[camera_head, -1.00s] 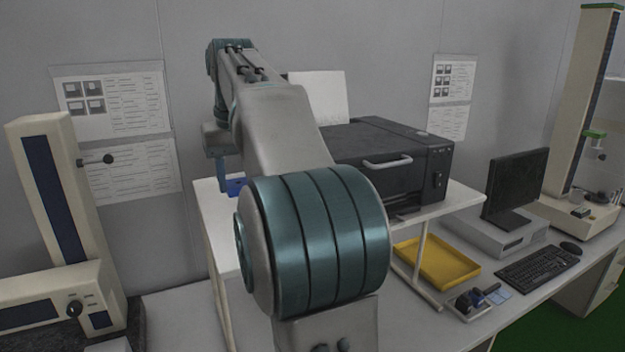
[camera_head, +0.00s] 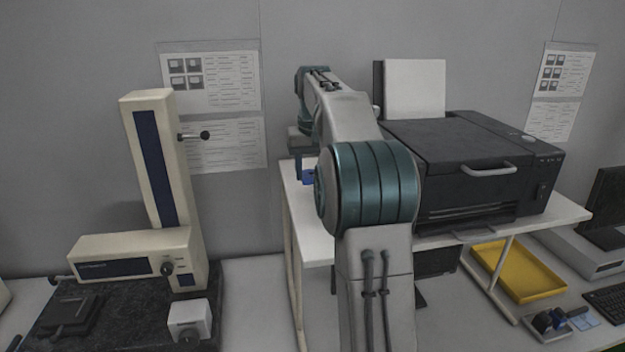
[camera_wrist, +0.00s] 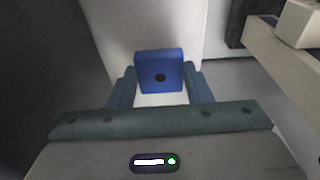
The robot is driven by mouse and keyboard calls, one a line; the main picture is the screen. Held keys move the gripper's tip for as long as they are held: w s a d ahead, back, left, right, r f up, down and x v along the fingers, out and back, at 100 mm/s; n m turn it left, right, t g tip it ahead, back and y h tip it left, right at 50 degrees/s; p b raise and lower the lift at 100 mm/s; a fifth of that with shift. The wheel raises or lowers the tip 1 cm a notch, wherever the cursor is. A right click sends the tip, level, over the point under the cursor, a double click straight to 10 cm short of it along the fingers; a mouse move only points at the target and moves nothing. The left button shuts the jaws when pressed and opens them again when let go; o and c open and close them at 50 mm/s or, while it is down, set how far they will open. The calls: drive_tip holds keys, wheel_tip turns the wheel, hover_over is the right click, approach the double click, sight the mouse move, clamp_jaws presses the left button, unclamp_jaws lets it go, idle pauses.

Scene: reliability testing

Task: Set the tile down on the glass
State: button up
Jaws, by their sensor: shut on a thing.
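My gripper (camera_wrist: 160,84) is shut on a blue square tile (camera_wrist: 161,62) with a dark round spot on its face. The tile sits between the two fingertips in the wrist view, with a white surface behind it. In the head view, my gripper (camera_head: 299,168) is at the far end of the arm, over the left end of the white stand, partly hidden by my arm. The blue tile (camera_head: 308,178) shows small there; I cannot tell if it touches the stand. I cannot make out a piece of glass for certain.
A black printer-like machine (camera_head: 470,165) stands on the white stand (camera_head: 318,235), right of my arm. A cream measuring instrument (camera_head: 150,165) on a dark stone base (camera_head: 100,310) is at left. A yellow tray (camera_head: 520,272) lies under the stand. Wall is close behind.

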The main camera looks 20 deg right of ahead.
sight(312, 183)
drive_tip(key=shift+f, duration=1.95)
drive_tip(key=o, duration=1)
drive_tip(key=shift+f, duration=0.1)
drive_tip(key=r, duration=0.4)
drive_tip(key=s+r, duration=0.1)
drive_tip(key=r, duration=0.3)
drive_tip(key=s+r, duration=0.1)
drive_tip(key=r, duration=0.3)
drive_tip(key=shift+a+r+p, duration=0.1)
drive_tip(key=shift+a+p, duration=0.2)
drive_tip(key=shift+p, duration=0.05)
